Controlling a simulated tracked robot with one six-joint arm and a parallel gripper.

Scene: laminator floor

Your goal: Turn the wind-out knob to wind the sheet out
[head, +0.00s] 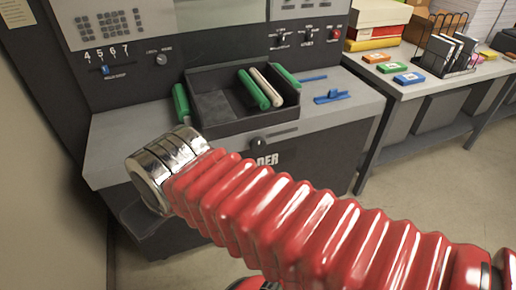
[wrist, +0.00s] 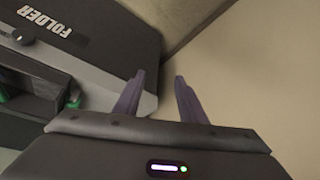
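A dark round knob (head: 258,143) sits on the front of the grey machine (head: 335,115), beside a slot and above partly hidden lettering. It also shows in the wrist view (wrist: 25,34), near the word FOLDER, at the upper left. A smaller knob (head: 161,59) is on the upright panel. I cannot read a label naming either as the wind-out knob. My gripper (wrist: 159,76) is open, with two dark purple fingers apart and nothing between them. It is over the machine's edge and the floor, apart from the front knob. In the head view my red arm hides it. No sheet is recognisable.
A dark tray (head: 222,128) on the machine holds green and cream rolls. A side table (head: 362,78) carries boxes and a rack. Bare floor (head: 440,180) lies to the right.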

